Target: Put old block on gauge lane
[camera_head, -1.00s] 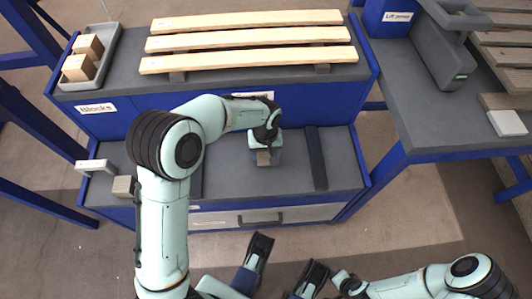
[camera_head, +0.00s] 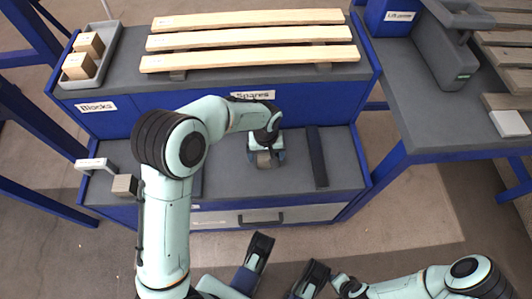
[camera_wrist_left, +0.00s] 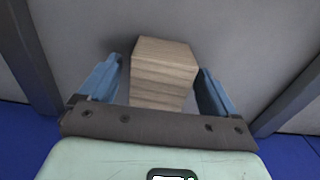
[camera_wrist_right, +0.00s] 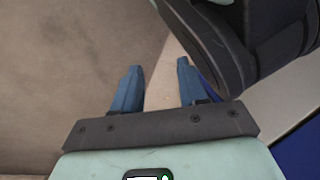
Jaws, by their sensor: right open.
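A weathered grey-brown wooden block (camera_head: 264,160) is on the grey lower shelf (camera_head: 225,180), below the "Spares" label. My left gripper (camera_head: 266,156) is over it, pointing down. In the left wrist view, the block (camera_wrist_left: 162,75) lies between the two blue fingers (camera_wrist_left: 160,85), with narrow gaps visible beside it; the jaws look open. A second grey-brown block (camera_head: 124,185) is at the shelf's left end, by a white bracket (camera_head: 95,165). No lane label is readable. My right gripper (camera_wrist_right: 158,85) is open and empty, away from the shelf over the floor.
Dark rails stand on the shelf; one (camera_head: 317,157) is right of the left gripper. A grey tray (camera_head: 108,45) with two light blocks is at the upper left. Wooden slats (camera_head: 250,38) lie on the upper deck. A grey side table (camera_head: 425,100) stands right.

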